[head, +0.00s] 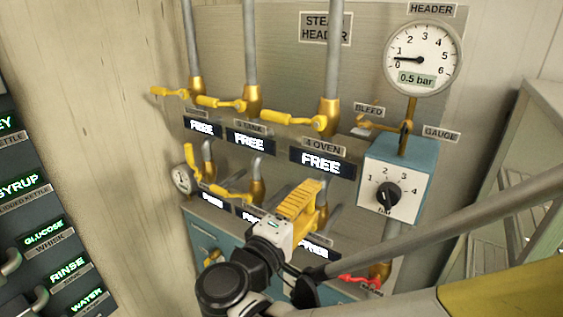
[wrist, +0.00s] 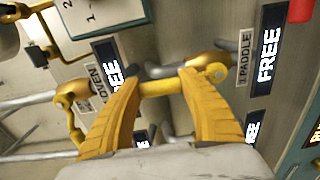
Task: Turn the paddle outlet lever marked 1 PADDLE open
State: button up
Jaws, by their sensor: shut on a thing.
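The 1 PADDLE label (wrist: 245,58) and its FREE display (wrist: 268,48) show at right in the wrist view. A yellow lever (wrist: 160,88) beside that label runs crosswise between my fingers, joined at its right end to a brass valve (wrist: 204,62). My gripper (wrist: 162,80) is shut on this lever. In the head view my gripper (head: 312,190) is at the lower row of valves, in front of the panel. It hides most of the lever there, and the 1 PADDLE label cannot be read.
Yellow levers (head: 290,120) of the upper row lie just above my gripper. To the right are a blue box with a black dial (head: 388,196) and a pressure gauge (head: 421,58). A red lever (head: 360,282) sits low at right. Labelled buttons line the left.

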jog(key=o, duration=1.4)
jog(key=v, duration=1.2)
